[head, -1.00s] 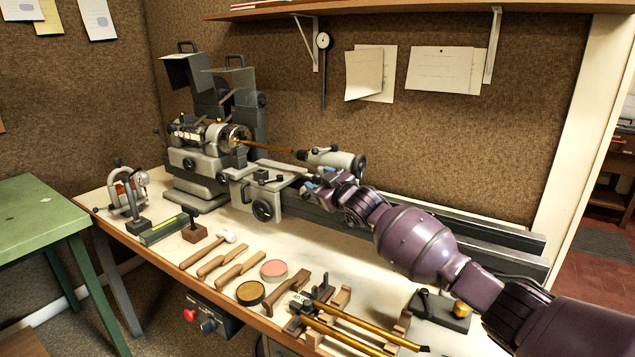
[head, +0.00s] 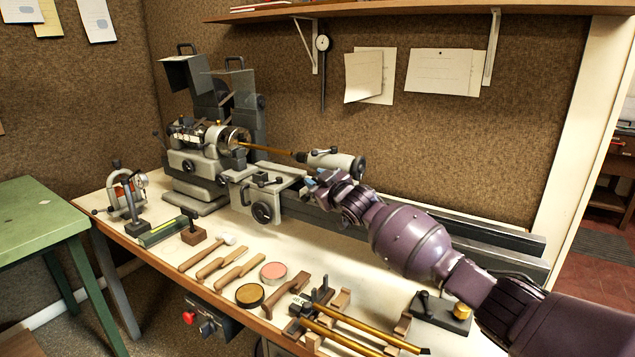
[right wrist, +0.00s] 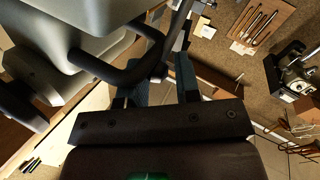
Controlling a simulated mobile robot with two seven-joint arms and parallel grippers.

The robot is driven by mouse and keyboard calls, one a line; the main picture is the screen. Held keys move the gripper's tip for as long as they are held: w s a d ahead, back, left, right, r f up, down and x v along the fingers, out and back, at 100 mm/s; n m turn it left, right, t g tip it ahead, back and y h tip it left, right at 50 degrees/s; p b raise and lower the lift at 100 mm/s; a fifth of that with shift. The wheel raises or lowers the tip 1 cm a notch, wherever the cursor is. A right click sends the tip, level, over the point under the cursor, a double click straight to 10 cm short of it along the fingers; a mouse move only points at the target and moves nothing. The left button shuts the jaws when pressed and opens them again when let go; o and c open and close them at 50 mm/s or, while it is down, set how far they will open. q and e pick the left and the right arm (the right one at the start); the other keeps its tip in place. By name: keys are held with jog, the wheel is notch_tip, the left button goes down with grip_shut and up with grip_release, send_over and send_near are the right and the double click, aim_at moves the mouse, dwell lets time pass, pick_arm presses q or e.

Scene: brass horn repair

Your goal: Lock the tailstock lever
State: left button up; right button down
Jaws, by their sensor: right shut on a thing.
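The grey tailstock (head: 342,162) sits on the lathe bed, right of the long brass tube (head: 265,148) that runs from the chuck. My right gripper (head: 318,181) is at the tailstock's near side, low on it. In the right wrist view, the tailstock's grey body (right wrist: 105,15) fills the upper left. A dark bent lever (right wrist: 112,72) runs beside that body to my right gripper (right wrist: 166,88), which is shut on it. The fingers partly hide the held end. In the head view the lever is hidden by the gripper. My left gripper is not in view.
The lathe carriage (head: 277,197) stands left of my right gripper. Mallets, round tins and a rack (head: 340,300) with brass tubes lie along the bench front. A dark block with a brass knob (head: 461,311) sits below my right arm.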

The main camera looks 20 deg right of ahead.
jog(key=shift+w+a+r+g+p, duration=0.15)
jog(key=shift+r+g+p, duration=0.15)
jog(key=shift+p, duration=0.35)
jog(key=shift+w+a+r+n+g+p, duration=0.2)
jog(key=shift+w+r+n+g+p, duration=0.15)
jog(key=shift+p, duration=0.55)
pick_arm(q)
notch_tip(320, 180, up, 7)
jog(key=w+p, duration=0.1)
jog(key=p, duration=0.1)
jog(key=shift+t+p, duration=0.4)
pick_arm(e)
jog(key=g+h, duration=0.1)
jog(key=w+a+n+g, duration=0.1)
jog(key=g, duration=0.1)
jog(key=w+a+g+h, duration=0.1)
jog(key=shift+w+f+n+g+h, duration=0.25)
jog(key=shift+f+g+h, duration=0.05)
jog(key=shift+g, duration=0.05)
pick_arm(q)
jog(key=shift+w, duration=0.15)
pick_arm(e)
jog(key=c, duration=0.8)
grip_release()
jog(key=shift+r, duration=0.15)
